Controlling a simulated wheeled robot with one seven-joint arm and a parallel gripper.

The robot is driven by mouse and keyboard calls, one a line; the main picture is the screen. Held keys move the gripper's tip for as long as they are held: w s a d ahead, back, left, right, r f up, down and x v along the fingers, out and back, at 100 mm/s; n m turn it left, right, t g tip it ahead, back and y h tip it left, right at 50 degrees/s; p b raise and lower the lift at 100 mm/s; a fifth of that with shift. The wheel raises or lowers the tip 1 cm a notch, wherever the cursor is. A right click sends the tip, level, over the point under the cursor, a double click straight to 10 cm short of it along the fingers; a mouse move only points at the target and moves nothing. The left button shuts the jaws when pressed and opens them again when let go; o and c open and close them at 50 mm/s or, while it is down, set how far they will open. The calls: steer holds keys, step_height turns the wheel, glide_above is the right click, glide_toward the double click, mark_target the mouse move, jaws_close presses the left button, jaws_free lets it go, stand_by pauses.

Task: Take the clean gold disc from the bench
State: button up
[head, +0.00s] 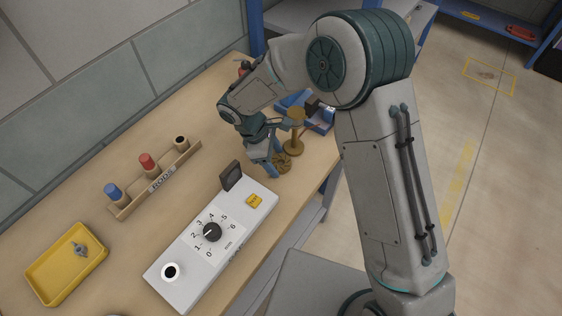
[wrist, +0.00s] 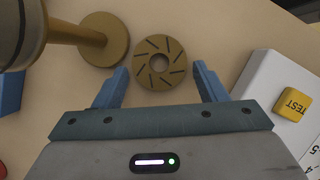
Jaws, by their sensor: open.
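The gold disc (wrist: 145,76) lies flat on the wooden bench (wrist: 228,28). It has a round centre hole and dark radial slots on its face. In the wrist view my gripper (wrist: 160,70) is open, with one blue finger on each side of the disc and a gap to it on both sides. In the head view the disc (head: 284,164) is partly hidden by my gripper (head: 274,159), which is low over the bench. I cannot tell the exact fingertip height.
A gold stand (head: 294,147) with a round base is close beside the disc. A white control box (head: 190,270) with a dial and a yellow TEST button (wrist: 293,104) is on the other side. A rod rack (head: 187,158), yellow tray (head: 42,292) and blue object (head: 320,124) also occupy the bench.

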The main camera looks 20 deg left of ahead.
steer(key=c, duration=0.8)
steer(key=shift+c, duration=0.2)
